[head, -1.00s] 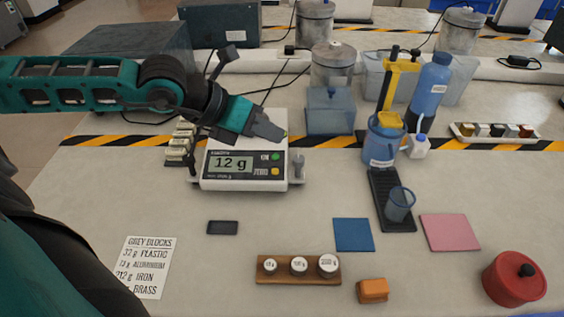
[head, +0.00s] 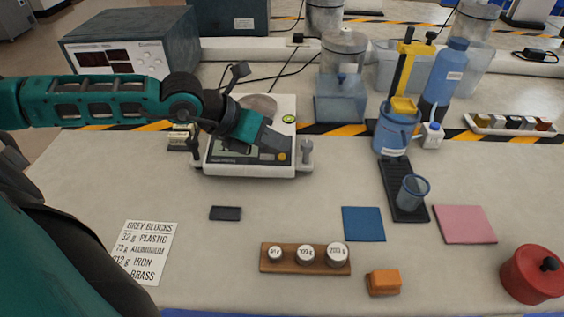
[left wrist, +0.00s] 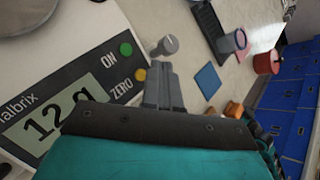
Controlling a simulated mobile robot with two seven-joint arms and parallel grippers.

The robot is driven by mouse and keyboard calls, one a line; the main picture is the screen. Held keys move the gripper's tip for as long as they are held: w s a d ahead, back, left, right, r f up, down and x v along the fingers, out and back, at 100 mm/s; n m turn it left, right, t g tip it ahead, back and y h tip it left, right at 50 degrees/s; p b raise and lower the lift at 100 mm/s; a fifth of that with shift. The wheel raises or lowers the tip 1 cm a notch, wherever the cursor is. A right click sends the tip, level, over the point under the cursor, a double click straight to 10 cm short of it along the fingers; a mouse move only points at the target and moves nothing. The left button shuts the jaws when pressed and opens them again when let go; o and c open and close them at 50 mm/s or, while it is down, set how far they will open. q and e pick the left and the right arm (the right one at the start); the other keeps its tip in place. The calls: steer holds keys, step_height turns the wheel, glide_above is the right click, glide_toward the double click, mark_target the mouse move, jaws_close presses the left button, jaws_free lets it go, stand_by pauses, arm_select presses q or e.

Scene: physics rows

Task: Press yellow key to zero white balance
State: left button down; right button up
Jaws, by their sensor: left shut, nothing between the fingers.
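The white balance (head: 218,166) stands at the middle left of the bench in the head view. Its display (left wrist: 55,125) reads 12 g in the left wrist view. The yellow key (head: 282,157), labelled ZERO, is at the front right of the panel; it also shows in the left wrist view (left wrist: 140,74). The green ON key (left wrist: 125,48) is beside it. My left gripper (head: 276,146) is shut and empty, its tips right by the yellow key. In the left wrist view its fingers (left wrist: 161,74) are just right of that key; contact cannot be told. My right gripper is out of view.
A grey knob (head: 306,150) sticks up at the balance's right side. Small blocks (head: 180,138) stand at its left. A blue box (head: 341,107) and blue jug (head: 394,133) are behind and right.

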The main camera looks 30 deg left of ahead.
arm_select(q)
steer(key=shift+w+f, duration=0.1)
steer(key=shift+f, duration=0.35)
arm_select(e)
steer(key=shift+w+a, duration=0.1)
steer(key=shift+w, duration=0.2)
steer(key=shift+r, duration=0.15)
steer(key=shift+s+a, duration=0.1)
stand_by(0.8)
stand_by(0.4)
arm_select(q)
steer(key=shift+f+b, duration=0.15)
steer(key=shift+b, duration=0.2)
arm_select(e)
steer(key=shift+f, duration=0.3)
arm_select(q)
steer(key=shift+f, duration=0.15)
steer(key=shift+a+f+b, duration=0.1)
steer(key=shift+f+b, duration=0.05)
steer(key=shift+b, duration=0.25)
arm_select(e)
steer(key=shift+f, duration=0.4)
